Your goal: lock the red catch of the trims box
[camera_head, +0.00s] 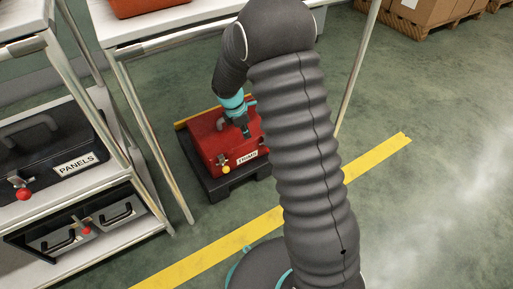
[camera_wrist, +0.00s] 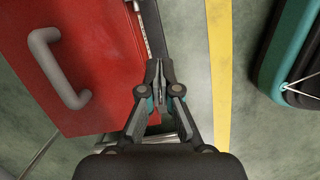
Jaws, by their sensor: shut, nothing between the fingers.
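The red trims box (camera_head: 208,143), with a label reading TRIMS (camera_head: 247,157), sits low on a black base on the floor. A catch with a yellow knob (camera_head: 226,169) shows on its front; I cannot make out a red catch clearly. My gripper (camera_head: 246,130) points down at the box, and my arm hides the box's right side. In the wrist view the red lid (camera_wrist: 95,75) and its grey handle (camera_wrist: 62,70) lie left of my gripper (camera_wrist: 158,65). The fingers are shut and empty, over or beside the box's edge; contact cannot be told.
A table leg (camera_head: 150,140) stands left of the box, and another leg (camera_head: 357,65) stands behind my arm. A shelf at left holds a black PANELS box (camera_head: 45,150) with a red knob (camera_head: 24,194). A yellow floor line (camera_head: 205,252) crosses in front; open floor lies right.

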